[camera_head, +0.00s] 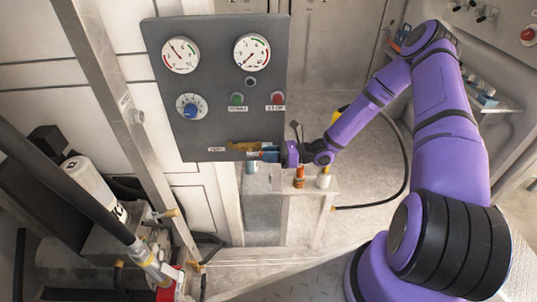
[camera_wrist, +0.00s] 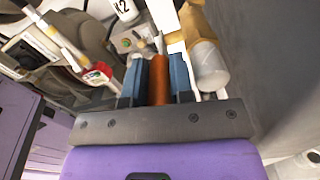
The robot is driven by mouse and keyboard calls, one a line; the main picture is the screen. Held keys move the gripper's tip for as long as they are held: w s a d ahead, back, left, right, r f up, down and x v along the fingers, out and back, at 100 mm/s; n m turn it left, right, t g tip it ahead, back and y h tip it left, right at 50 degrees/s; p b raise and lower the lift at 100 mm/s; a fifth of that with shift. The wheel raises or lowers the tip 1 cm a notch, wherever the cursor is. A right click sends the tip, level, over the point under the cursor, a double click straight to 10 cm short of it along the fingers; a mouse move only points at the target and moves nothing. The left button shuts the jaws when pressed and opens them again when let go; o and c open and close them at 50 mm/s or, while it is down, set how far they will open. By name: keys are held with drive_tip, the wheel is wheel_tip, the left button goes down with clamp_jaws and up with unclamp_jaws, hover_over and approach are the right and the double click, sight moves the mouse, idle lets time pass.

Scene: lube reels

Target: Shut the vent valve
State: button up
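An orange-brown lever handle (camera_head: 250,146) sits at the bottom edge of the grey gauge panel (camera_head: 215,120), beside a small label too small to read. I take it to be the vent valve handle. My gripper (camera_head: 268,155) is at this handle, reaching in from the right. In the wrist view the two blue fingers of my gripper (camera_wrist: 158,82) stand on either side of an orange bar (camera_wrist: 158,68), which fills the gap between them. The fingers look shut on it. The valve body is hidden.
The panel carries two gauges (camera_head: 180,55), a blue dial (camera_head: 190,106), a green button (camera_head: 236,99) and a red button (camera_head: 277,98). Small bottles (camera_head: 323,178) stand on a ledge below my gripper. A metal post (camera_head: 120,100) and a dark hose (camera_head: 85,195) are at left.

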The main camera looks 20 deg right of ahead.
clamp_jaws()
drive_tip(key=shift+r, duration=0.1)
drive_tip(key=shift+a+r+g+h, duration=0.1)
drive_tip(key=shift+r+g+h, duration=0.35)
drive_tip(key=shift+h, duration=0.65)
drive_tip(key=shift+a+r+g+h, duration=0.1)
drive_tip(key=shift+r+g+h, duration=0.15)
drive_tip(key=shift+r+h, duration=0.6)
drive_tip(key=shift+f+h, duration=0.25)
drive_tip(key=o, duration=0.7)
unclamp_jaws()
drive_tip(key=shift+d, duration=0.1)
